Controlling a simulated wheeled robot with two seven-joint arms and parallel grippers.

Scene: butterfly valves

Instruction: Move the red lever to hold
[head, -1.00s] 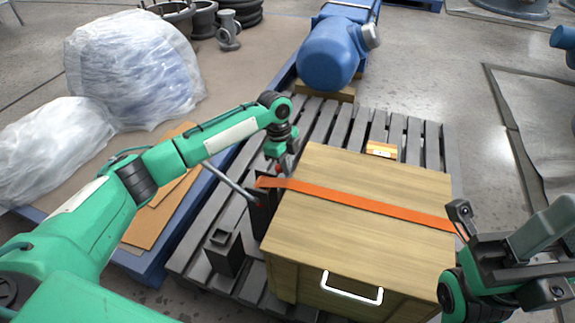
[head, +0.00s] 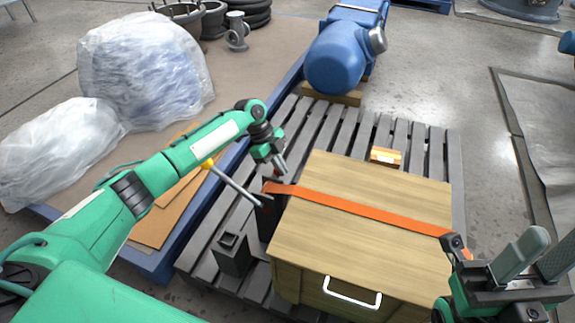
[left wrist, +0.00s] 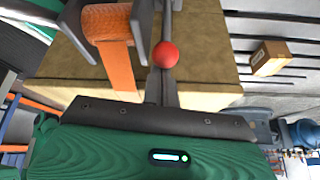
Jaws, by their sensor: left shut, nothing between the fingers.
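In the left wrist view a red ball knob (left wrist: 165,54) sits on a thin grey rod, just beyond my left gripper's fingers. My left gripper (head: 279,168) is shut and empty at the far left corner of the wooden box, with a small red spot at its tips. I cannot tell whether the tips touch the red knob. A second lever, a grey rod with a yellow knob (head: 208,163), slants up to the left from the dark stand (head: 268,218). The lever's marked positions cannot be read. My right gripper (head: 480,268) is at the lower right; its jaws are unclear.
The wooden box (head: 365,230), with an orange strap (head: 365,213) and white handle (head: 352,292), fills much of the grey slatted pallet (head: 310,125). Plastic-wrapped bundles (head: 145,70) stand left.

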